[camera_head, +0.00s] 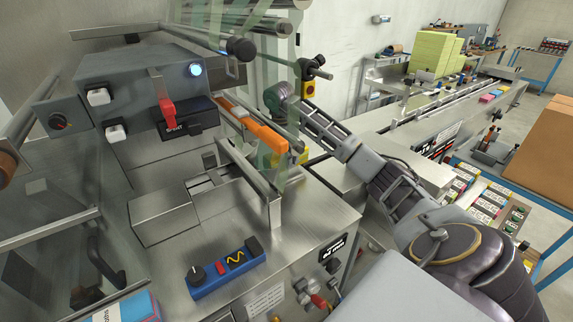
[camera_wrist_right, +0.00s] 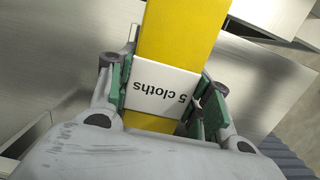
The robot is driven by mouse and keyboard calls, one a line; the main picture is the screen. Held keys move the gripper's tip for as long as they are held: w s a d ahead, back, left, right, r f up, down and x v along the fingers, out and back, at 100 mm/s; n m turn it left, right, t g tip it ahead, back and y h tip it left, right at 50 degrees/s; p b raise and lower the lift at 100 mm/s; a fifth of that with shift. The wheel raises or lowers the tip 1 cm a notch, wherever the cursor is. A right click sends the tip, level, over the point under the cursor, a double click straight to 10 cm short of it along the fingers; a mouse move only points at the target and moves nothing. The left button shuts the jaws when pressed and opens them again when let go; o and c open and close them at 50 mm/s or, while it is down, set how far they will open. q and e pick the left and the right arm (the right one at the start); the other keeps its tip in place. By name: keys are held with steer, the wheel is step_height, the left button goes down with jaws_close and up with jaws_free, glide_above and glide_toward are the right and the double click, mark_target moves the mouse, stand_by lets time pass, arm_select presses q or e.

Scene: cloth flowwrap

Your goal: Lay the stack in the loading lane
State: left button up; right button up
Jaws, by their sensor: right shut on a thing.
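A yellow folded cloth stack (camera_wrist_right: 178,32) fills the middle of the right wrist view. A white band reading "5 cloths" wraps it. My right gripper (camera_wrist_right: 163,98) is shut across the stack at the band, a green-padded finger on each side. My left gripper is not in view.
The machine has an orange bar (camera_head: 262,135), a red handle (camera_head: 166,112) and a blue control box (camera_head: 225,268) nearby. A long conveyor (camera_head: 440,110) runs to the back right. Cardboard boxes (camera_head: 545,145) stand at the right.

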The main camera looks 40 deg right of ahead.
steer(key=shift+f, duration=1.65)
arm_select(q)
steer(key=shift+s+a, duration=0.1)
arm_select(e)
steer(key=shift+f, duration=0.2)
steer(key=shift+f, duration=0.1)
steer(key=o, duration=1.1)
steer(key=shift+a+r, duration=0.1)
steer(key=shift+r, duration=0.95)
step_height(320, 180, up, 4)
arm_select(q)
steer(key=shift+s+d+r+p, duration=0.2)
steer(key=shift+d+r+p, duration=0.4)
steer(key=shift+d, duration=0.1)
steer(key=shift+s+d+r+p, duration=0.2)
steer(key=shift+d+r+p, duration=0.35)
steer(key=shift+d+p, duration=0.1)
arm_select(e)
step_height(320, 180, up, 6)
glide_above(288, 173)
steer(key=a, duration=0.2)
steer(key=shift+w, duration=0.15)
